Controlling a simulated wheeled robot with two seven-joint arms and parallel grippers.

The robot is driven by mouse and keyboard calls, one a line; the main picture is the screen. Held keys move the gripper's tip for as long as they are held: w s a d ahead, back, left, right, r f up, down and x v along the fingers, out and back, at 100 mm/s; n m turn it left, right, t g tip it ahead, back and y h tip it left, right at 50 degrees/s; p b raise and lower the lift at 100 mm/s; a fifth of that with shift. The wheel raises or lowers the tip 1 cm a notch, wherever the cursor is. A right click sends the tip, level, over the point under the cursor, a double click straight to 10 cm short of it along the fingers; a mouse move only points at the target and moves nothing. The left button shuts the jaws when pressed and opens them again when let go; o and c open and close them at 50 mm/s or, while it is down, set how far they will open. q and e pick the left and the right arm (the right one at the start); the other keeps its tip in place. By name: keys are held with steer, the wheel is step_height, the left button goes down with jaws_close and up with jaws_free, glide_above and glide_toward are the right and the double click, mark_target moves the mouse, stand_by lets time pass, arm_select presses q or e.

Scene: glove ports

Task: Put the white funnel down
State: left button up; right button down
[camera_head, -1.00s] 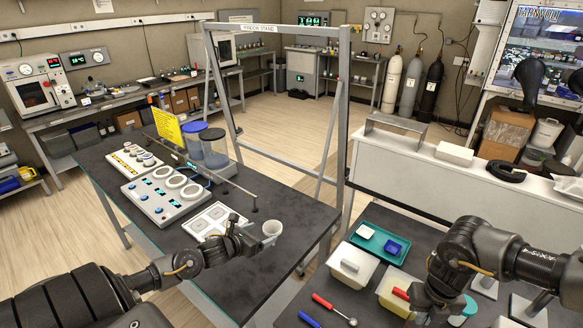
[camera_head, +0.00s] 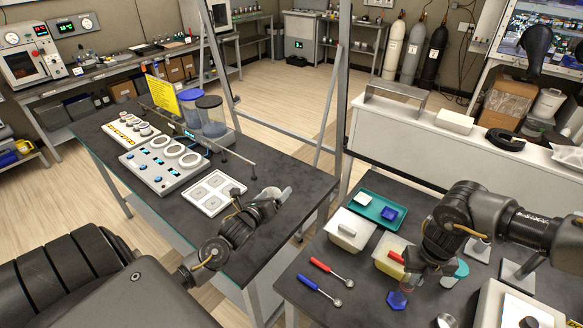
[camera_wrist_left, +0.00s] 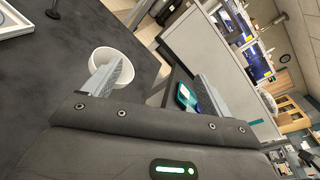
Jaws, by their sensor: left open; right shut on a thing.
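The white funnel (camera_wrist_left: 103,56) shows in the left wrist view as a round white bowl over the dark table top, its wide mouth partly hidden by one finger. My left gripper (camera_wrist_left: 163,75) is open, with one finger overlapping the funnel and the other well apart to the right. In the head view the funnel (camera_head: 287,195) is a small pale shape at the left gripper (camera_head: 272,197), near the dark table's right edge; whether they touch is unclear. My right gripper (camera_head: 409,272) is shut on a clear thing with a blue hexagonal base (camera_head: 397,299), over the right table.
A white panel with square pads (camera_head: 209,192) and a dial box (camera_head: 165,168) lie left of the left gripper. A metal window frame (camera_head: 333,110) stands behind. The right table holds pale tubs (camera_head: 350,230), a teal tray (camera_head: 376,210) and red and blue-handled spoons (camera_head: 320,264).

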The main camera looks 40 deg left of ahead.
arm_select(q)
steer(key=w+d+n+y, duration=0.1)
steer(key=n+y, duration=0.1)
steer(key=n, duration=0.3)
steer(key=n+g+y, duration=0.6)
steer(key=n, duration=2.6)
glide_toward(271, 190)
steer(key=shift+x, duration=2.1)
steer(key=x, duration=0.4)
steer(key=shift+w+a+f, duration=0.2)
steer(key=shift+a, duration=0.05)
steer(key=shift+r, duration=0.1)
steer(key=shift+c, duration=0.8)
steer(key=c, duration=0.9)
step_height(271, 190, up, 10)
steer(key=shift+c, duration=0.2)
